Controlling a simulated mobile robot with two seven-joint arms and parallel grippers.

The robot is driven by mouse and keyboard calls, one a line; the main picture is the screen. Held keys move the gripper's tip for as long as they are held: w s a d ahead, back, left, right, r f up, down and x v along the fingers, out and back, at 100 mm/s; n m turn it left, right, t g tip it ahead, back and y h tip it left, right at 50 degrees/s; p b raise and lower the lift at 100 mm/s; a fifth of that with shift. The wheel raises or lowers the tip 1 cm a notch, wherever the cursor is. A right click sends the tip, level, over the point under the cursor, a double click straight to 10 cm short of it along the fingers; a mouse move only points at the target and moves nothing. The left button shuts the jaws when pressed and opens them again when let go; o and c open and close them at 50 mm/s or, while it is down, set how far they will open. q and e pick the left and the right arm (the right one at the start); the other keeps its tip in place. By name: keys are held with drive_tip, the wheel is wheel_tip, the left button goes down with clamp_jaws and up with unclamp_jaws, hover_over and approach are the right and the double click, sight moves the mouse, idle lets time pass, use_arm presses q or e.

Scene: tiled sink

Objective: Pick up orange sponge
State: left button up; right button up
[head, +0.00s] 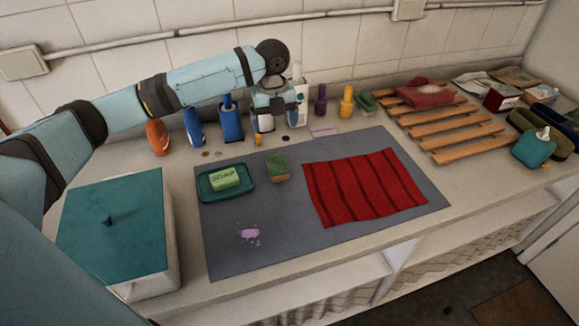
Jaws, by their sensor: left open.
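A small sponge (277,168) lies on the grey mat (295,240), between the soap dish and the red cloth. Its top looks green and its side brownish orange. My left arm reaches in from the left, and my left gripper (276,120) hangs over the back of the counter, pointing down. It is open and looks empty, above and behind the sponge and apart from it. Bottles stand close around it, and its fingertips are small and hard to make out. My right gripper is not in view.
A green bar of soap (226,177) sits in a teal dish (206,194) left of the sponge. A striped red cloth (365,187) lies right. Several bottles (232,122) line the wall. A teal-lidded box (112,220) stands front left; a wooden rack (450,130) lies back right.

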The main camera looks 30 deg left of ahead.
use_arm(q)
drive_tip(key=f, duration=0.1)
hover_over(277, 163)
drive_tip(key=f, duration=0.7)
drive_tip(key=shift+w+a+f, duration=0.25)
drive_tip(key=shift+w, duration=0.05)
wheel_tip(277, 163, down, 2)
drive_tip(key=f, duration=0.3)
drive_tip(key=shift+s+d+f, duration=0.15)
drive_tip(key=shift+s+f, duration=0.1)
drive_tip(key=shift+f, duration=0.4)
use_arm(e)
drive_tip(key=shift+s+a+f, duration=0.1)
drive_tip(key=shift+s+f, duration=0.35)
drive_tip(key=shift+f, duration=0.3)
use_arm(q)
drive_tip(key=c, duration=1)
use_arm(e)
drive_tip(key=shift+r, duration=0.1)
